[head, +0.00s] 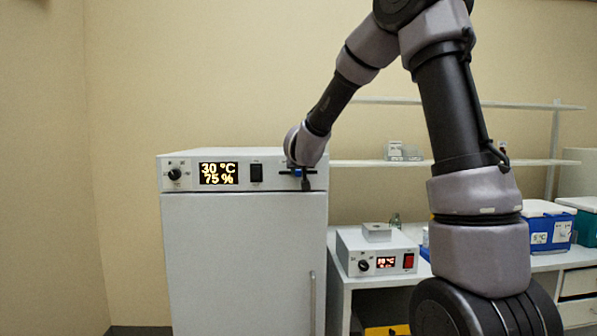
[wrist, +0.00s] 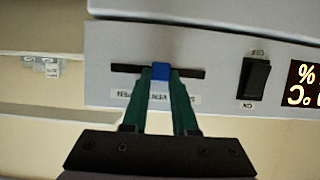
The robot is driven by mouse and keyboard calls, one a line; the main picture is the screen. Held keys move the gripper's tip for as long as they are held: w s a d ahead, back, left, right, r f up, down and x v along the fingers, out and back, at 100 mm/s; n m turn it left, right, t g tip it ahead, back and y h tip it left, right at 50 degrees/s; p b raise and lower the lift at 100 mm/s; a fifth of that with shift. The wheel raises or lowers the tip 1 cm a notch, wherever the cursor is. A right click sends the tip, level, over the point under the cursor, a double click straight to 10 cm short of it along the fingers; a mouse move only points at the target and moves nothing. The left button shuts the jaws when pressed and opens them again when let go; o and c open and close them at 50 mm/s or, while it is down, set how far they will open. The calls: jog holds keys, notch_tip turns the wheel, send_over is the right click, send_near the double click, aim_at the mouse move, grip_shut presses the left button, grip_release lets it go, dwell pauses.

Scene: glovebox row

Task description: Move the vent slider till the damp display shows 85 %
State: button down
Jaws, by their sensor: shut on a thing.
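The vent slider is a small blue knob (wrist: 161,71) in a dark horizontal slot (wrist: 190,73), near the middle of the slot in the wrist view, which is turned upside down. My gripper (wrist: 160,82) is shut on the blue knob with its two green fingers. In the head view my gripper (head: 304,183) is at the right end of the cabinet's top panel and partly hides the slider. The damp display (head: 219,173) reads 30 °C and 75 %. Its edge also shows in the wrist view (wrist: 303,84), cut off.
A black rocker switch (head: 257,173) sits between display and slider, and a round knob (head: 175,174) is left of the display. A smaller box (head: 352,252) with its own display stands on the bench to the right. Wall shelves (head: 362,163) are behind my arm.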

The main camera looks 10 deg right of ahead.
aim_at(288, 173)
dwell(0.8)
jog(key=shift+w+a, duration=0.2)
jog(key=shift+a, duration=1.5)
jog(key=c, duration=0.7)
grip_release()
jog(key=shift+s, duration=0.1)
jog(key=v, duration=1)
jog(key=shift+s+r, duration=0.15)
jog(key=shift+s, duration=0.1)
jog(key=shift+r, duration=0.1)
